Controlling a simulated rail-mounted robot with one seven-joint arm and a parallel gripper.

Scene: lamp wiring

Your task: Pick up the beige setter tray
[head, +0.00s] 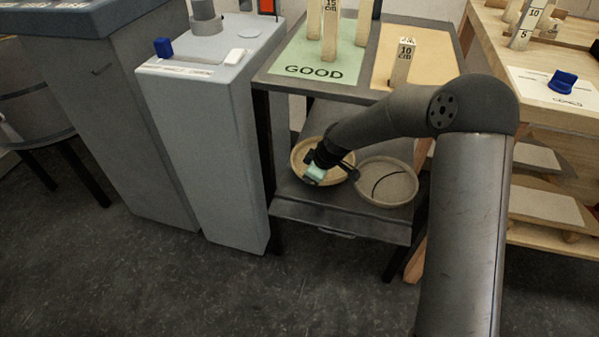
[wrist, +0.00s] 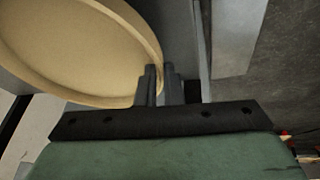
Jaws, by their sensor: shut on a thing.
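The beige setter tray (head: 300,152) is a round, shallow dish with a raised rim on the lower shelf, left of a greyer round tray. In the wrist view the beige tray (wrist: 75,45) fills the upper left. Part of the tray is hidden behind my gripper and arm in the head view. I cannot tell whether the tray is lifted off the shelf.
A greyish round tray (head: 387,182) with a dark curved line across it lies close on the right. The dark shelf (head: 335,215) sits under a tabletop with a green GOOD mat (head: 322,66) and several beige blocks. A grey cabinet (head: 205,150) stands left; a wooden bench is right.

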